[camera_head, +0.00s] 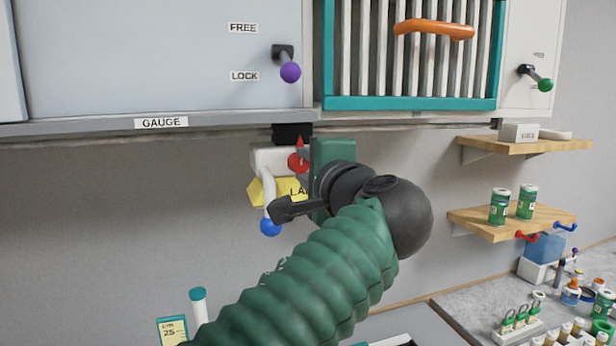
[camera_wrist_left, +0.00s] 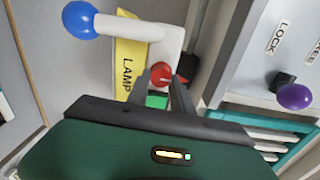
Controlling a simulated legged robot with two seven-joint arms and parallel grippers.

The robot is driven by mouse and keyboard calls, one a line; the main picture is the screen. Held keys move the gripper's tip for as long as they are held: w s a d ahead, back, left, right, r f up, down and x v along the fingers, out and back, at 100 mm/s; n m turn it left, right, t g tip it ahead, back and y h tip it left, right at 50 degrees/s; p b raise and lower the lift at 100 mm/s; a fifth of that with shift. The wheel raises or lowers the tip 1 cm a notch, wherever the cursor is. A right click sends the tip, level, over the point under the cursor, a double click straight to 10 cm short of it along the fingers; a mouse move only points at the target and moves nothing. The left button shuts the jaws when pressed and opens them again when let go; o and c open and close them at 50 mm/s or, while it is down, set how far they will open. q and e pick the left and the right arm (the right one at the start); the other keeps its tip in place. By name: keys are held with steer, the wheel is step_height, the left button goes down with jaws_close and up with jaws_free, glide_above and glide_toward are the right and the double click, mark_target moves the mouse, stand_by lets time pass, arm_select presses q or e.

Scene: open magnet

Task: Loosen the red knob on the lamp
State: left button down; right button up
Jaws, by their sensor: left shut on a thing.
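The lamp unit (camera_head: 268,158) is a white box under the gauge cabinet, with a yellow label (camera_head: 262,191), partly hidden by my gripper. A white lever with a blue ball (camera_head: 270,227) hangs from it. The red knob (camera_head: 296,162) is on the unit, partly covered by my left gripper (camera_head: 305,165). In the left wrist view the red knob (camera_wrist_left: 162,72) sits between the two fingertips of my left gripper (camera_wrist_left: 163,80), which is shut on it. The yellow label (camera_wrist_left: 128,65) reads LAMP there. My right gripper is not in view.
Above is the gauge cabinet (camera_head: 150,60) with a purple-ball lever (camera_head: 290,72) by FREE and LOCK labels. A teal-framed grille with an orange handle (camera_head: 433,29) is to its right. Wooden shelves (camera_head: 535,147) and a cluttered bench (camera_head: 480,305) stand at right.

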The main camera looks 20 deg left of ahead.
arm_select(q)
steer(key=shift+f+n, duration=0.25)
steer(key=shift+n, duration=0.15)
steer(key=c, duration=1.4)
jaws_free()
steer(key=shift+r, duration=0.1)
steer(key=b+v, duration=0.2)
steer(key=v, duration=1.4)
steer(key=shift+s+d+b, duration=0.25)
steer(key=shift+d+b, duration=0.1)
steer(key=shift+b, duration=0.05)
